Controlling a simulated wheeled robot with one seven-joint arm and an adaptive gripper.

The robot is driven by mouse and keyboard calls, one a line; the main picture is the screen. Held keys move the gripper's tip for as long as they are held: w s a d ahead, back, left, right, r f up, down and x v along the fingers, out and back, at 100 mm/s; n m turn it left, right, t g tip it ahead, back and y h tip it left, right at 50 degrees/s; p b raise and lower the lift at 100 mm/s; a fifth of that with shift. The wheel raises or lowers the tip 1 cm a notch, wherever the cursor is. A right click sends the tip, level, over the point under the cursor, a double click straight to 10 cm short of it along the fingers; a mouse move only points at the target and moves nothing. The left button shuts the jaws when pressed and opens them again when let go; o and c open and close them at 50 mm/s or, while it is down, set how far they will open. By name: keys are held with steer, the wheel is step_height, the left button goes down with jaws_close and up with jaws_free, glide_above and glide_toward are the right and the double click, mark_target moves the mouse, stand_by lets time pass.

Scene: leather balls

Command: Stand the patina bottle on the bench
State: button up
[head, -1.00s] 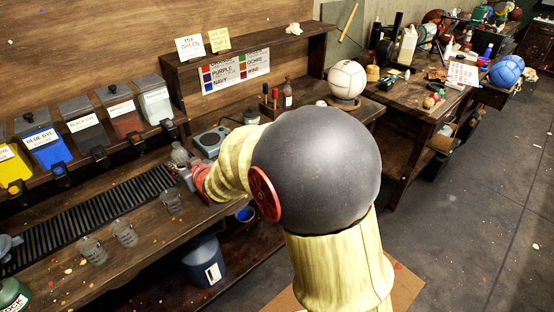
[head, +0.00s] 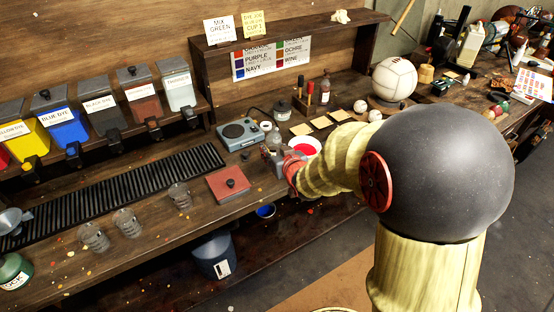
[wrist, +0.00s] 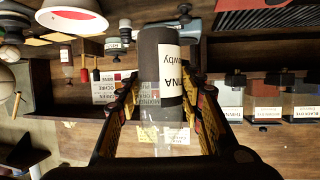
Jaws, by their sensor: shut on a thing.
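The patina bottle (wrist: 160,85) is dark in its lower part and clear above, with a white label reading partly "TINA". My gripper (wrist: 163,128) is shut around it, a finger on each side. The wrist picture is upside down, and the bottle looks about upright in it. In the head view my gripper (head: 279,160) is over the bench (head: 140,255), just right of the scale, with the bottle's clear top (head: 274,140) showing. Whether the bottle's base touches the bench is hidden.
A white bowl with red inside (head: 302,147) is close to the right of my gripper. The blue-grey scale (head: 240,134) is to the left, with a red knobbed slab (head: 229,184) in front. Several clear cups (head: 127,222) stand further left. Tan squares (head: 321,122) lie behind the bowl.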

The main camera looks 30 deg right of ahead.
steer(key=shift+w+d+f+b, duration=0.8)
steer(key=shift+w+f, duration=0.45)
steer(key=shift+f, duration=0.5)
steer(key=shift+w+d+f+b, duration=0.75)
steer(key=shift+w+f, duration=0.55)
steer(key=shift+f, duration=0.5)
steer(key=shift+w+d+f+b, duration=0.6)
steer(key=shift+w+f+b, duration=0.5)
steer(key=shift+f, duration=0.65)
steer(key=shift+w, duration=0.1)
steer(key=shift+f, duration=0.15)
steer(key=o, duration=1.3)
